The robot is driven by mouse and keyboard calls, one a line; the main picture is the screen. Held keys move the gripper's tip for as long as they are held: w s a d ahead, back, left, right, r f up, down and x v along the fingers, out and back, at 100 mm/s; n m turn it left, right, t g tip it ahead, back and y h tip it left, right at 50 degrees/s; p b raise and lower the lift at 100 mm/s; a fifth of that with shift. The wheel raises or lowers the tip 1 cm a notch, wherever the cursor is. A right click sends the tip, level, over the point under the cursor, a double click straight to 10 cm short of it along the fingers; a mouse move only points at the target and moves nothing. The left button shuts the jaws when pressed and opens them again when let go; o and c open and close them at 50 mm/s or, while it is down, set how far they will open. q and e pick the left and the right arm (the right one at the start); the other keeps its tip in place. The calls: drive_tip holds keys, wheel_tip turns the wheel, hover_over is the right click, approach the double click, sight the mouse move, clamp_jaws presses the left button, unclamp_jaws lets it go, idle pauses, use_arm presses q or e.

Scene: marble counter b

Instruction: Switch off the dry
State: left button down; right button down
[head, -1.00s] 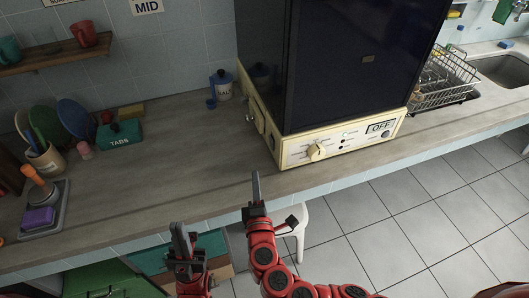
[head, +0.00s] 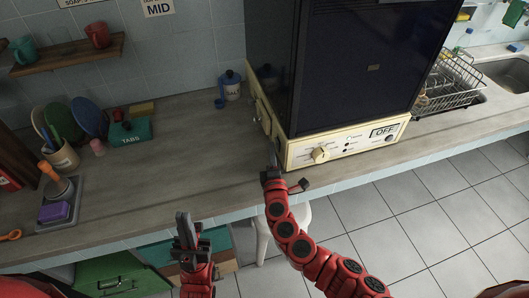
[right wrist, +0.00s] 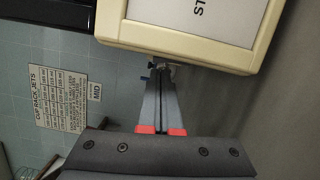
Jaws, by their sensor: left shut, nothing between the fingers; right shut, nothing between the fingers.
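A countertop machine with a dark body (head: 350,62) and a cream base panel stands on the counter. My right gripper (head: 273,147) is shut at the front left corner of the base. In the right wrist view its fingertips (right wrist: 160,72) are by a small metal fitting beside a cream-framed plate (right wrist: 200,16); contact is unclear. My left gripper (head: 183,217) is shut, before the counter's edge.
Plates, a utensil pot (head: 64,158), a tabs box (head: 131,133) and a tray (head: 72,217) are at left. The middle counter is clear.

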drive_tip(key=shift+d, duration=0.15)
drive_tip(key=shift+w+d+m+b, duration=0.1)
drive_tip(key=shift+d+m+b, duration=0.1)
drive_tip(key=shift+m+b, duration=0.15)
drive_tip(key=shift+w+d+r+m, duration=0.1)
drive_tip(key=shift+d+r+m, duration=0.05)
drive_tip(key=shift+m, duration=0.2)
drive_tip(key=shift+a, duration=0.2)
